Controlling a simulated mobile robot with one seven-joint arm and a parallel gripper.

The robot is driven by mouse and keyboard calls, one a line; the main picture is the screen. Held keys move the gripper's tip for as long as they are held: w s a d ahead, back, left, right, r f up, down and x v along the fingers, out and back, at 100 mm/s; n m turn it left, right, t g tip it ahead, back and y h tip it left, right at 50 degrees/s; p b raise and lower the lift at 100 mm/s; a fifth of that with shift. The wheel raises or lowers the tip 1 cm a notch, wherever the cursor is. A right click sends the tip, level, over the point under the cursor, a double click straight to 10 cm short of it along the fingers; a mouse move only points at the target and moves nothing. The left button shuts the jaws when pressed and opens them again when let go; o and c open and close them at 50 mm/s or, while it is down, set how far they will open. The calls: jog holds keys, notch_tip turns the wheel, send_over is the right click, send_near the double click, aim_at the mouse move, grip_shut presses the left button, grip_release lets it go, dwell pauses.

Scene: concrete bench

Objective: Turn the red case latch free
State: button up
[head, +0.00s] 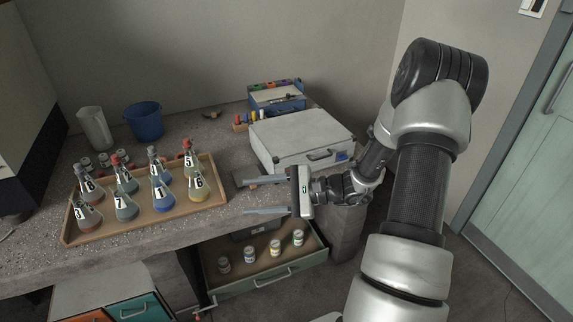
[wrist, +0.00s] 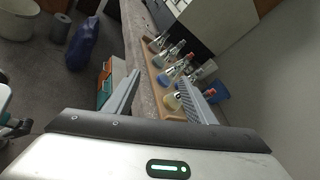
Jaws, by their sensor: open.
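A closed light grey case (head: 300,132) lies on the bench's right end. Its front has a dark handle (head: 320,155) and a blue latch (head: 342,156) to the right of it. I cannot make out a red latch; part of the case's front left is close behind my gripper in the head view. My gripper (head: 241,196) is open and empty, in front of the case, with its fingers pointing left toward the flasks. In the wrist view my gripper (wrist: 160,77) has its fingers apart, and the case does not show.
A wooden tray (head: 150,222) holds several numbered flasks on the bench. An open drawer (head: 268,283) with small jars is below the gripper. A blue bucket (head: 144,121) and a blue organiser box (head: 277,98) stand at the back.

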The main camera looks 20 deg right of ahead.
jog(key=w+d+f+m+t+h+p, duration=0.1)
jog(key=d+f+m+t+h+p, duration=0.1)
jog(key=d+f+m+t+h, duration=0.55)
jog(key=w+d+f+m+t+h+p, duration=0.1)
jog(key=d+f+m+t+h, duration=0.35)
jog(key=d+f+m, duration=0.55)
jog(key=shift+m+g+h, duration=0.4)
jog(key=shift+m+g, duration=0.1)
jog(key=shift+m, duration=0.05)
jog(key=w, duration=0.5)
jog(key=w+d+r+b, duration=0.1)
jog(key=w, duration=0.5)
jog(key=w+d, duration=0.1)
jog(key=w, duration=0.5)
jog(key=shift+d+r, duration=0.1)
jog(key=shift+r, duration=0.25)
jog(key=c, duration=1)
jog(key=shift+c, duration=0.2)
